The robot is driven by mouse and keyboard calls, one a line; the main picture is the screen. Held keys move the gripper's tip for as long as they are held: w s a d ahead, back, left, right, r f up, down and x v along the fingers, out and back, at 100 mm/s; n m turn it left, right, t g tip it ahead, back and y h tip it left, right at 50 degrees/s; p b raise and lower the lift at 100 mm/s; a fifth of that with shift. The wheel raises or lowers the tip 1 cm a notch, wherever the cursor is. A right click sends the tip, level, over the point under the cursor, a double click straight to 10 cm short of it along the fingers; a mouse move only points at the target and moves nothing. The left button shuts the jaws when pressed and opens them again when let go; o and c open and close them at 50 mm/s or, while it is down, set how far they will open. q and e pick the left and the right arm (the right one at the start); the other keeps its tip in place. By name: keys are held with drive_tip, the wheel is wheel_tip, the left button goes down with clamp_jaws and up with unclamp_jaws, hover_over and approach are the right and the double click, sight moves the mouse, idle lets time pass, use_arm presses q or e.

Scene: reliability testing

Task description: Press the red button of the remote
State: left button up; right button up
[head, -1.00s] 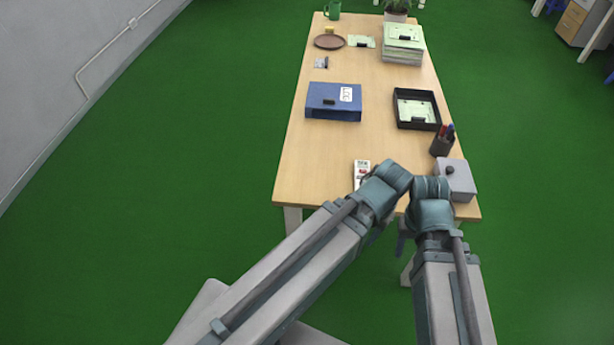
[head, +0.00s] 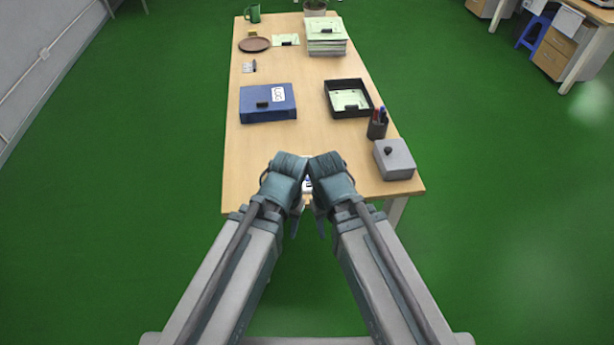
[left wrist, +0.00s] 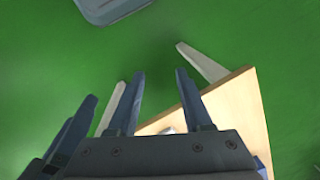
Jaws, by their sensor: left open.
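The remote (head: 308,186), pale with dark parts, lies near the front edge of the table in the head view. Only a sliver of it shows between my two wrists, and its red button is hidden. My left gripper (head: 296,222) hangs by the table's front edge, just left of the remote, pointing down. In the left wrist view, my left gripper (left wrist: 160,75) is open with nothing between its fingers. My right gripper (head: 320,224) hangs close beside it to the right; its jaw opening cannot be made out.
The wooden table (head: 310,95) stretches away ahead. A grey box (head: 395,160) and a pen holder (head: 377,126) stand at its right edge. A blue binder (head: 267,103) and a black tray (head: 349,98) lie farther back. Green floor is free on both sides.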

use_arm(q)
clamp_jaws()
idle(1.7)
